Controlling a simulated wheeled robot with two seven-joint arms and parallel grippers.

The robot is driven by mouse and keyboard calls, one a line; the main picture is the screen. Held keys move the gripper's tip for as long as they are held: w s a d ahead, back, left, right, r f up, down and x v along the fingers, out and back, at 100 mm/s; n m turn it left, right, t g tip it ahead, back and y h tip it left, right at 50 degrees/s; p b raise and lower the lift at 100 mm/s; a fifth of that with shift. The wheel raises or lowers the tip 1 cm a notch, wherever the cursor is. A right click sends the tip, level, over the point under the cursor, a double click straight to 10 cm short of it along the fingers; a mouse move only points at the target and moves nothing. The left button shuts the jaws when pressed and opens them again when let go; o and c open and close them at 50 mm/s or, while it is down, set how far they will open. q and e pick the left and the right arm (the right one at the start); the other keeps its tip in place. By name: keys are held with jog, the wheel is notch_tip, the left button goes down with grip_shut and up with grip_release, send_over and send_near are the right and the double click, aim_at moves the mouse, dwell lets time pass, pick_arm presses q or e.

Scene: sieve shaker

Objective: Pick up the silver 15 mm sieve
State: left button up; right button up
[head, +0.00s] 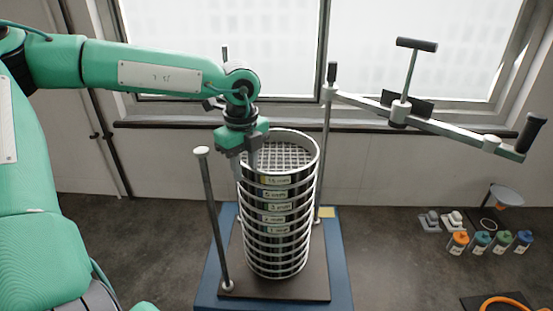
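The silver sieve (302,167) is the top ring of a tall stack of silver sieves. It has an open top with a coarse wire mesh, and a small pale label on its front that is too small to read surely. My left gripper (251,162) points down at the left rim of this top sieve. Its fingers overlap the rim in the picture, and I cannot tell whether they are closed on it. The sieve sits level on the stack. My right gripper is not in view.
The stack stands on a dark plate (245,290) over a blue base (342,270). An upright rod (213,215) stands close on the left, another (325,140) behind right. A clamp bar (440,125) extends right. Several colored bottles (482,243) stand at the right.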

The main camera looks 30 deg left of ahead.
pick_arm(q)
grip_shut()
jog(key=shift+r, duration=0.1)
